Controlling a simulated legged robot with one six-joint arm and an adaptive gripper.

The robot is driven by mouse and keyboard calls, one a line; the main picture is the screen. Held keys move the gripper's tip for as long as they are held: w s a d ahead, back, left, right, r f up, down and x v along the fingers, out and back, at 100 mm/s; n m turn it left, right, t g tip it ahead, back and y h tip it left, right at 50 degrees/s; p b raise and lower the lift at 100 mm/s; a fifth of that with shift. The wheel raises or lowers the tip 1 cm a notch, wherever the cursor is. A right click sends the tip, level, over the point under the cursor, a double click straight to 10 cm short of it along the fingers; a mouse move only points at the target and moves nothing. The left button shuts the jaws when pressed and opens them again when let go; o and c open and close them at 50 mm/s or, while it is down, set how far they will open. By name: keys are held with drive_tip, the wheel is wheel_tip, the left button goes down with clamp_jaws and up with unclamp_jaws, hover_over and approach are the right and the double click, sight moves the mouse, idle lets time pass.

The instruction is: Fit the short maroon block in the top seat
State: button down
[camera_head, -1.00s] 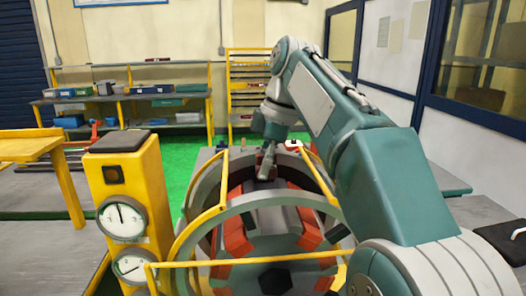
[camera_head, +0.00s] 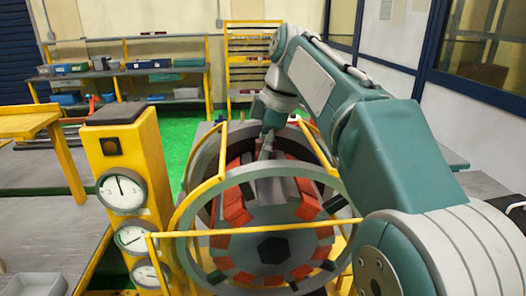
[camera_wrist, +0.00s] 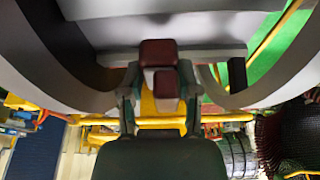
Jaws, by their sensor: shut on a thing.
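My gripper (camera_head: 266,150) reaches down at the top of the ring, behind the front hoop. In the wrist view my gripper (camera_wrist: 159,98) has its two fingers either side of a small maroon block (camera_wrist: 165,84), shut on it. A larger maroon face (camera_wrist: 158,52) shows just above, close to a grey bar; I cannot tell if it is the same block. The seat itself is not clearly visible.
Yellow bars (camera_head: 210,232) and a grey hoop (camera_head: 183,230) surround the stator's front. A yellow post with dials (camera_head: 130,165) stands at left. A yellow table (camera_head: 40,122) and a stocked shelf (camera_head: 150,72) stand behind. Green floor (camera_head: 181,150) is open between.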

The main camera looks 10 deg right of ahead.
drive_tip(key=shift+f, duration=1.1)
drive_tip(key=shift+f, duration=0.15)
drive_tip(key=shift+c, duration=1.3)
unclamp_jaws()
drive_tip(key=shift+v, duration=3.65)
